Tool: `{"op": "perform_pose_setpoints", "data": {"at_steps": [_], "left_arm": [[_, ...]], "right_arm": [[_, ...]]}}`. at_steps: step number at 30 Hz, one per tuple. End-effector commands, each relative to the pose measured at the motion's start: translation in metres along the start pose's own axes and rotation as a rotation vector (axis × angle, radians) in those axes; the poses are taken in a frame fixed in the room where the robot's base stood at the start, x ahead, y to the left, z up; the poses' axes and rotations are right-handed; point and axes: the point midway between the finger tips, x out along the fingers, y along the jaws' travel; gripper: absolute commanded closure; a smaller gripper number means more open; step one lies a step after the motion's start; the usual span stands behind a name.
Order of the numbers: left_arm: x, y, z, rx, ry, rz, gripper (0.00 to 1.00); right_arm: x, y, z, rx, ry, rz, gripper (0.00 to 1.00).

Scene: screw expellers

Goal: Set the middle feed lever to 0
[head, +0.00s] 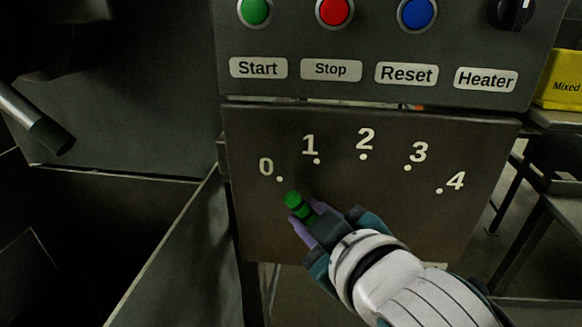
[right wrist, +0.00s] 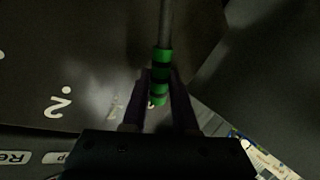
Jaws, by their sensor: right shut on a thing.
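The feed lever has a green grip with dark bands (head: 297,204), which points up and left toward the dot beside 0 on the dark dial plate (head: 365,220). The plate carries the marks 0 to 4 in an arc. My right gripper (head: 304,217) is shut on the green grip, its purple fingers on either side of it. In the right wrist view the grip (right wrist: 160,88) sits between the fingers, and a grey rod (right wrist: 166,22) runs on from it. The lever's pivot is hidden. My left gripper is not in view.
Above the plate is a panel with a green Start button (head: 255,11), a red Stop button (head: 334,11), a blue Reset button (head: 417,14) and a black Heater knob (head: 512,12). A yellow bin (head: 562,78) stands at the right.

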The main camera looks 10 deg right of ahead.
Motion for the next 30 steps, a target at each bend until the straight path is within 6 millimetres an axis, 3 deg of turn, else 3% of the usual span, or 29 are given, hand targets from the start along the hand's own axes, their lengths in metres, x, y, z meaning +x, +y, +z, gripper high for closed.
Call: {"op": "perform_pose_setpoints", "data": {"at_steps": [23,24,30], "left_arm": [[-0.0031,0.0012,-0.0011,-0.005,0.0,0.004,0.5],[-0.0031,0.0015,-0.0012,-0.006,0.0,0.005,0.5],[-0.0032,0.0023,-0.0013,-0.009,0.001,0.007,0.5]], "right_arm": [[0.0042,-0.0075,0.0067,-0.098,-0.069,-0.003,1.0],[0.0042,-0.0076,0.0068,-0.098,-0.069,-0.003,0.71],[0.0042,-0.0071,0.0061,-0.097,-0.067,-0.002,0.48]]}}
